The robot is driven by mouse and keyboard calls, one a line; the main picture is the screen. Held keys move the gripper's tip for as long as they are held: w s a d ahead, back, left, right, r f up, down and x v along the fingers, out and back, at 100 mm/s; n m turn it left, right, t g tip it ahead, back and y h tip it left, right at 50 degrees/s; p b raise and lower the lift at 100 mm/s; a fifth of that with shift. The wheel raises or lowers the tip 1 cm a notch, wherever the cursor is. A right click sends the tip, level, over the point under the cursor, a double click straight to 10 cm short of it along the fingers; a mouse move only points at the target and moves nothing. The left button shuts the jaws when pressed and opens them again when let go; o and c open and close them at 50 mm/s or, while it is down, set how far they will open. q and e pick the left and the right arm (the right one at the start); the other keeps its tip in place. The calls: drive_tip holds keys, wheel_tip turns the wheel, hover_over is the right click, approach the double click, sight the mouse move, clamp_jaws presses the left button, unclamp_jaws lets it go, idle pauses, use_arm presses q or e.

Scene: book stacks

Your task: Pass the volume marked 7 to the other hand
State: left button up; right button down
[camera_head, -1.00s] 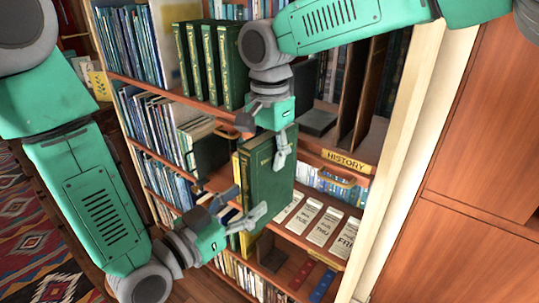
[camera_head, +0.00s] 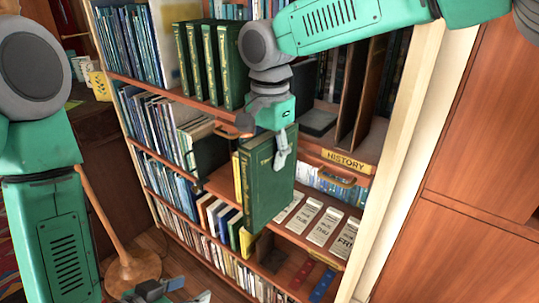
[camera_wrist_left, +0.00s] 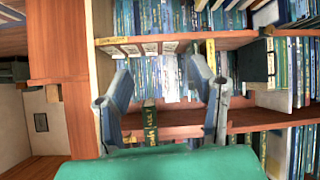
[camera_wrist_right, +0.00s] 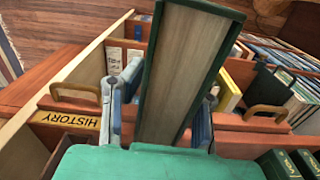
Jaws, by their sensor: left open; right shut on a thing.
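A green volume (camera_head: 268,182) with gold lettering hangs upright in front of the shelves in the head view; I cannot read a 7 on it. My right gripper (camera_head: 270,136) is shut on its upper part from above. In the right wrist view the volume (camera_wrist_right: 185,75) stands between the fingers, its pale page edges towards the camera. My left gripper (camera_head: 167,290) is open and empty at the bottom of the head view, well below and left of the volume. Its spread fingers also show in the left wrist view (camera_wrist_left: 158,95).
Similar green volumes (camera_head: 207,65) stand in a row on the upper shelf. A HISTORY label (camera_head: 343,160) and calendar-like cards (camera_head: 322,226) are right of the held volume. A wooden stand (camera_head: 131,268) is at lower left. Space left of the held volume is open.

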use_arm(q)
drive_tip(key=s+a+f+n+g+y, duration=0.2)
drive_tip(key=s+a+f+g+y, duration=0.1)
drive_tip(key=s+a+f, duration=0.3)
drive_tip(key=s+a+f+n+g+y, duration=0.2)
drive_tip(key=s+a+f+g, duration=0.3)
drive_tip(key=s, duration=0.6)
drive_tip(key=shift+s+a+f+n+y, duration=0.15)
drive_tip(key=shift+a+f+n+y, duration=0.25)
drive_tip(key=shift+a+f+y, duration=0.4)
drive_tip(key=shift+a, duration=0.1)
